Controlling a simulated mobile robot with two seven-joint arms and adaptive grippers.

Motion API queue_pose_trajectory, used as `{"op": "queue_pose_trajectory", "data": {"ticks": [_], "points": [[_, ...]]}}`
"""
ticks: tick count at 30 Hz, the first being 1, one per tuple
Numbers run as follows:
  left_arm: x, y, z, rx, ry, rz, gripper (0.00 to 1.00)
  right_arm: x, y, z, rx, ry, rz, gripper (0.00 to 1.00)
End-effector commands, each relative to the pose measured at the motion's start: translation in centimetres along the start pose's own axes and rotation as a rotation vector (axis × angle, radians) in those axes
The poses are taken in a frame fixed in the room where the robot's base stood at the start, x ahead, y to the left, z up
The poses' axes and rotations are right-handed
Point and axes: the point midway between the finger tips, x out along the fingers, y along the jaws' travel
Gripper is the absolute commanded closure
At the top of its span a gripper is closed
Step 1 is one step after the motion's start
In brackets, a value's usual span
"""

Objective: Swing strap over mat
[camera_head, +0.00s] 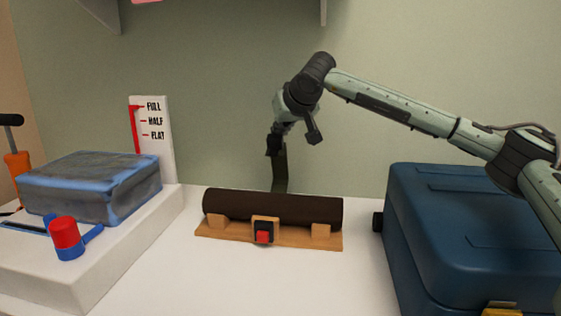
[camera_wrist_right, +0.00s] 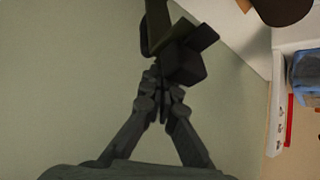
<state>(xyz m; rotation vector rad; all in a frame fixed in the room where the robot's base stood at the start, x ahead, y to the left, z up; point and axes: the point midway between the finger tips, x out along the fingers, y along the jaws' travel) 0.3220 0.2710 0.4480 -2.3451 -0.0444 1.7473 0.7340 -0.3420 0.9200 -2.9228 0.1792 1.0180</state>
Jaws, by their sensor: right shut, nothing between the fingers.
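The mat (camera_head: 275,208) is a dark brown roll lying in a wooden cradle (camera_head: 210,238) on the white surface. The strap (camera_head: 281,172) is a dark green strip standing upright behind the mat, its lower end hidden by the roll. My right gripper (camera_head: 273,146) is shut at the strap's upper end, above and behind the mat. In the right wrist view its fingertips (camera_wrist_right: 160,88) meet beside a dark block (camera_wrist_right: 182,63) near the strap (camera_wrist_right: 156,25); whether they touch it is unclear. A red-and-black buckle (camera_head: 264,233) sits at the cradle's front. My left gripper is out of view.
A blue suitcase (camera_head: 430,235) stands on the right under my right arm. On the left, a grey-blue bag (camera_head: 90,188) lies on a raised white block near a FULL/HALF/FLAT gauge (camera_head: 152,138). The wall is close behind; the surface before the cradle is clear.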

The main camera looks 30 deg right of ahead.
Motion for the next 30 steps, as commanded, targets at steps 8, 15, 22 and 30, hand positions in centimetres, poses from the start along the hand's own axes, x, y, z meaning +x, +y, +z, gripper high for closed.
{"op": "queue_pose_trajectory", "data": {"ticks": [8,15,22,30], "points": [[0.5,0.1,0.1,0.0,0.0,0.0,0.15,-1.1,-0.9,1.0,-0.001,-0.001,-0.001,1.0],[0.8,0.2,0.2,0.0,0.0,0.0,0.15,-2.1,-1.6,1.8,-0.002,0.001,-0.001,1.0],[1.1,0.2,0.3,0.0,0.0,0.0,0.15,-3.0,-2.3,2.5,-0.002,0.0,-0.001,1.0],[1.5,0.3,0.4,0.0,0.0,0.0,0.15,-4.1,-3.1,3.4,-0.002,0.0,0.0,1.0]]}}
